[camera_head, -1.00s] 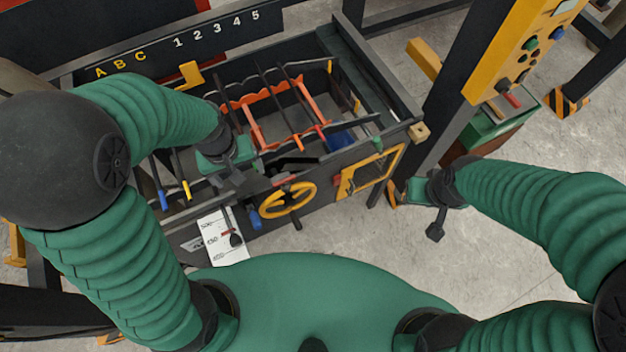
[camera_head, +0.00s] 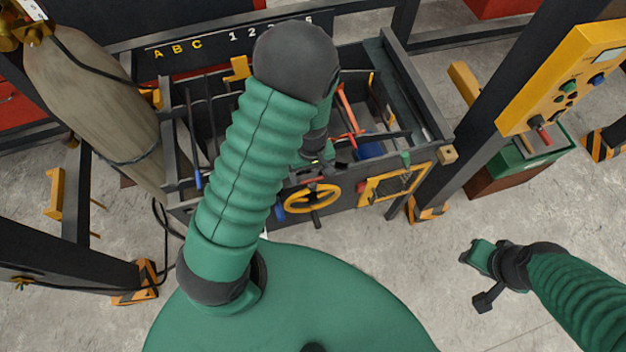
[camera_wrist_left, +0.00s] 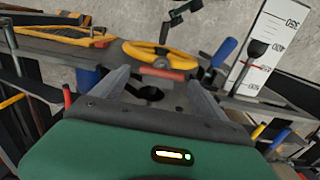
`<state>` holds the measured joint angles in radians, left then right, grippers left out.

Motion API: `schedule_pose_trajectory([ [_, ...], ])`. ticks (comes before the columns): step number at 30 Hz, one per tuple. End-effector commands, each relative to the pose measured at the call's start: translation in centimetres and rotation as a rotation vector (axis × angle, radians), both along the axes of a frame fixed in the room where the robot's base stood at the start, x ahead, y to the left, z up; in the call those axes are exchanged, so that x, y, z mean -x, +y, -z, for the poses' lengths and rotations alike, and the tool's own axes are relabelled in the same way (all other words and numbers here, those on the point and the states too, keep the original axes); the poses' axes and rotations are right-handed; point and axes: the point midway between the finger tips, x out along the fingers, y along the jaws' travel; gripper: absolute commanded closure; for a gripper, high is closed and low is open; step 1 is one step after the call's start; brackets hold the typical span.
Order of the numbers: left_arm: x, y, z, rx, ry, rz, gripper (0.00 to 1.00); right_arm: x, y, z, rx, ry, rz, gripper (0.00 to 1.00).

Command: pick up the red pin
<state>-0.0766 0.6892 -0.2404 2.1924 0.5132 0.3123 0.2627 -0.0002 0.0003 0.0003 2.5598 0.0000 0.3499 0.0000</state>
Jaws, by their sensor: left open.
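A short red cylinder, likely the red pin (camera_wrist_left: 163,73), lies across the picture in the left wrist view, in front of the yellow handwheel. My left gripper (camera_wrist_left: 158,84) is open, with a finger on each side of the space just before the red cylinder. I cannot tell whether the fingers touch it. Nothing shows held between them. In the head view, my left arm hides most of the left gripper and the area around it.
The yellow handwheel (camera_head: 312,198) and a yellow-framed panel (camera_head: 396,184) sit on the front of the dark bin (camera_head: 428,104). A white scale strip (camera_wrist_left: 268,48) and blue handle (camera_wrist_left: 223,52) are to the right in the wrist view. Floor at the lower right is clear.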

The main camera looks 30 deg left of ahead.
Motion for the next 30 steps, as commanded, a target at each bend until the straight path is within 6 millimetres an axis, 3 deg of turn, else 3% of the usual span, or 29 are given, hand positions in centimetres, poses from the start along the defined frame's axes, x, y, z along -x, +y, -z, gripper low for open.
schedule_pose_trajectory([
  [10, 0.5, -0.5, 5.0, 0.001, 0.002, -0.001, 0.16, 0.0, 0.0, -1.2, 0.000, 0.000, 0.001, 0.64],
  [18, 0.5, -0.5, 5.6, 0.001, -0.001, 0.001, 0.18, 0.0, 0.0, -1.2, 0.000, 0.000, 0.000, 0.64],
  [30, 0.5, -0.5, 5.6, 0.001, 0.001, 0.001, 0.70, 0.0, 0.0, -1.2, 0.000, 0.000, 0.000, 0.64],
])
